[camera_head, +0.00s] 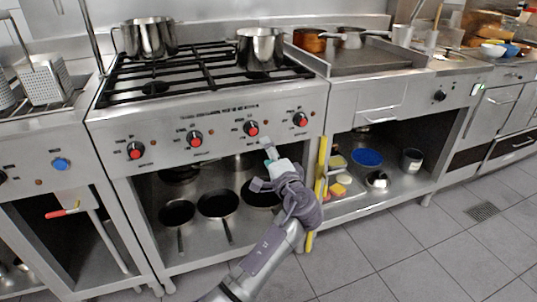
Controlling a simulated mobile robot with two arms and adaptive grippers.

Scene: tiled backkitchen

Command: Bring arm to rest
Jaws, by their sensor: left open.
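My left gripper (268,172) is in the middle of the camera_head view, in front of the lower right part of the gas range (215,122). It is open, and I see nothing held in it. My left arm reaches up to it from the bottom edge of the picture. The gripper is below the red-marked knobs and in front of the open shelf with pans. I cannot tell whether it touches the range. My right gripper does not show.
Two steel pots (261,49) stand on the burners; pans (217,204) lie on the shelf below. A yellow upright strip (321,168) is right of my gripper. A blue bowl (367,157) sits on the shelf to the right. The tiled floor (400,250) in front is clear.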

